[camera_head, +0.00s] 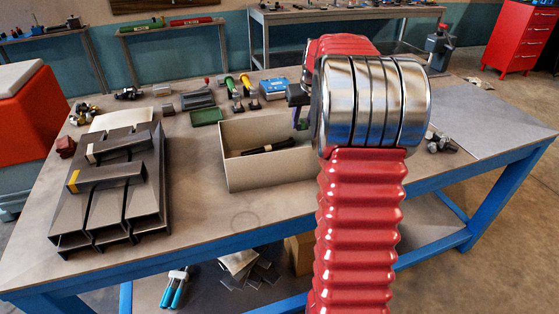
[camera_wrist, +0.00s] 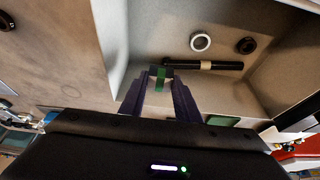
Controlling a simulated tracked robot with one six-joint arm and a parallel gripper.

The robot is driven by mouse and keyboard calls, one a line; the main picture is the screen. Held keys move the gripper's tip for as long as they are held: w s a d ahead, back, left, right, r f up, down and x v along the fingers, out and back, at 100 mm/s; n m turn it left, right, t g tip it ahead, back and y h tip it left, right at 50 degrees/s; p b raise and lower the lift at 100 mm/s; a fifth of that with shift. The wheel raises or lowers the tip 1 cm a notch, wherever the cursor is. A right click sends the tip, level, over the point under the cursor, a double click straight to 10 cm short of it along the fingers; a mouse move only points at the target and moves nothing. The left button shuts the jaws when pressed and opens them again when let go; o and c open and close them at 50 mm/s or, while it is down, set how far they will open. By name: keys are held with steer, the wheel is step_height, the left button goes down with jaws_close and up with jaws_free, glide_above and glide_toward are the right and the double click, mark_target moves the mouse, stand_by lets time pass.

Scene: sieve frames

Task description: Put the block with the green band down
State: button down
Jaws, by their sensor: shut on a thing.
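The block with the green band (camera_wrist: 160,73) shows nearly end-on in the wrist view, between the fingertips of my gripper (camera_wrist: 160,84). My gripper is shut on it and holds it over the open beige box (camera_wrist: 112,42). I cannot tell whether the block touches the box floor. In the head view the beige box (camera_head: 268,172) stands mid-table, and my arm hides most of the gripper and the block. A black bar with a cream band (camera_wrist: 207,66), a white ring (camera_wrist: 200,42) and a dark ring (camera_wrist: 246,46) lie in the box.
A dark channelled metal frame (camera_head: 108,205) stands on the table at left, with banded dark bars lying across it. A small green tray (camera_head: 206,117) and several tools lie behind the box. The table between frame and box is clear.

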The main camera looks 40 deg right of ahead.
mark_target(308, 124)
steer(key=shift+f, duration=3.1)
steer(key=shift+s+f, duration=0.1)
steer(key=shift+f, duration=1.75)
steer(key=shift+f, duration=0.1)
steer(key=c, duration=1.3)
jaws_free()
steer(key=shift+c, duration=0.2)
steer(key=v, duration=1.2)
